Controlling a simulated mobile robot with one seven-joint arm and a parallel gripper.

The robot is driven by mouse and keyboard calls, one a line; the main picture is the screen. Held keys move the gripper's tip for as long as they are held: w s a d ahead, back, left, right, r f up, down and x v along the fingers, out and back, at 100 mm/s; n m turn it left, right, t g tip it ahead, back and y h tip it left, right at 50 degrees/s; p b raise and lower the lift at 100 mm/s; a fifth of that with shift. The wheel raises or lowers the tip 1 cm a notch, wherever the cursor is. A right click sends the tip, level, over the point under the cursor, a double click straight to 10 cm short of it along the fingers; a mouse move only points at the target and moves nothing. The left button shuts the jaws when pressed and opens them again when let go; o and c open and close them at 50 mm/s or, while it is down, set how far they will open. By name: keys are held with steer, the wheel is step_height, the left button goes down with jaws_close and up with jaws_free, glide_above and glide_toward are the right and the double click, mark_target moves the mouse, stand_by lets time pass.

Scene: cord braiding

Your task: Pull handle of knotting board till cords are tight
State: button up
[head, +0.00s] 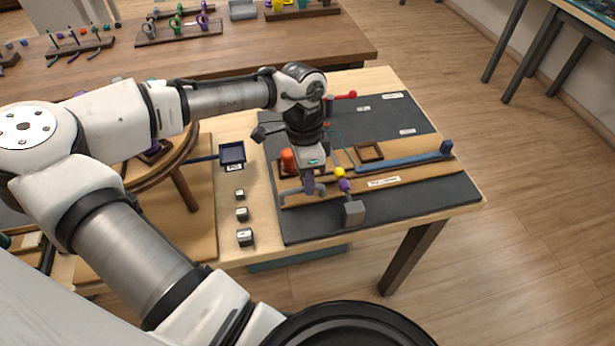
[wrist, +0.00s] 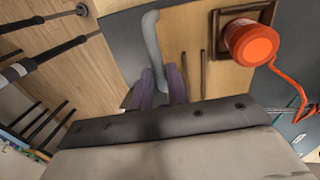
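The knotting board (head: 425,174) is a light wooden board with a white label, lying on a dark grey mat. A grey bent handle (head: 288,193) sits at its left end. The handle (wrist: 152,38) also shows in the wrist view, running down between my purple fingertips. My gripper (head: 310,184) points down at the handle, and in the wrist view my gripper (wrist: 160,88) has a finger against each side of it. The handle's lower end is hidden by the fingers. Thin cords (head: 347,148) run near the board, partly behind my wrist; their tightness cannot be told.
An orange spool (head: 287,160) stands close to my gripper, with orange cord in the wrist view. A blue tray (head: 232,153) and small blocks stand left.

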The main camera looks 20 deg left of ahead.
jaws_close()
steer(key=s+d, duration=0.1)
steer(key=s+d+p, duration=0.1)
steer(key=s, duration=0.1)
steer(key=shift+s+d, duration=0.1)
steer(key=shift+s, duration=0.05)
steer(key=shift+s+d+f, duration=0.1)
steer(key=shift+s+d, duration=0.2)
steer(key=shift+s, duration=0.1)
steer(key=shift+o, duration=2.3)
jaws_free()
steer(key=shift+s, duration=0.1)
